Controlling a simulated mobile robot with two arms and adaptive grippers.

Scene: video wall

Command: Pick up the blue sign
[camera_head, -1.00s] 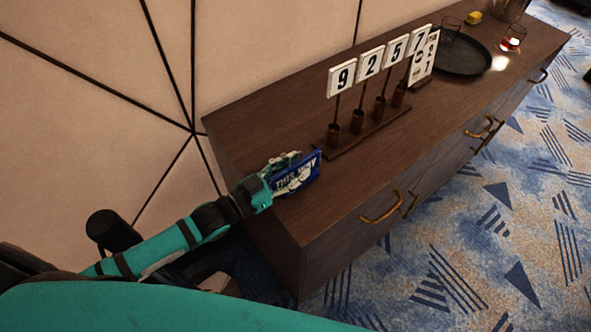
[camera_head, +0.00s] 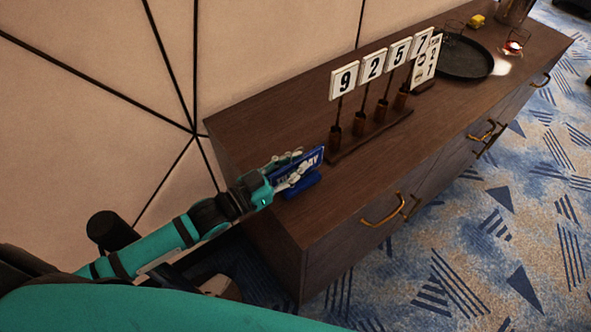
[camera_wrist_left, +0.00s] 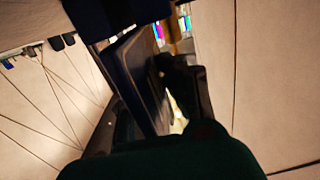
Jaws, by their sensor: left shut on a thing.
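The blue sign (camera_head: 312,160) with white lettering is at the near left end of the dark wooden cabinet. Its blue base (camera_head: 303,187) shows below the panel, at or just above the cabinet top; I cannot tell if it touches. My left gripper (camera_head: 288,172) is shut on the sign from the left, and its fingers cover part of the lettering. In the left wrist view the sign (camera_wrist_left: 135,80) shows as a dark panel between the fingers. My right gripper is not in view.
The cabinet (camera_head: 255,123) stands along the beige wall. Number cards on a wooden stand (camera_head: 370,135) are right of the sign. A black round tray (camera_head: 466,60), a glass (camera_head: 515,42) and a yellow object (camera_head: 477,20) are farther back. Patterned carpet lies to the right.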

